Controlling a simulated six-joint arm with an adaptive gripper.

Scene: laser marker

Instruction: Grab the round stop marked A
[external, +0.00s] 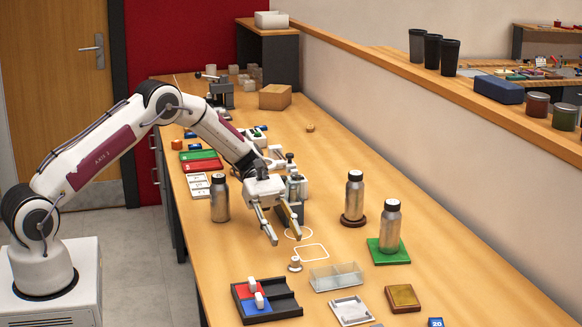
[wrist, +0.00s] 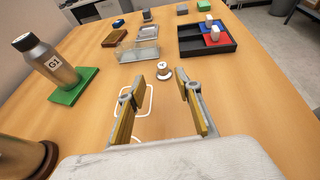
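In the wrist view the fingers of my gripper (wrist: 160,84) point toward the stop, which appears between and just past the tips, apart from both.
A clear divided tray (external: 336,277) and a black tray (external: 282,308) with red and blue sections stand near the stop. A metal bottle (external: 390,228) is on a green mat (external: 374,250). Another bottle (external: 354,196) stands on a brown round base. White outlines (external: 312,251) mark bare table.

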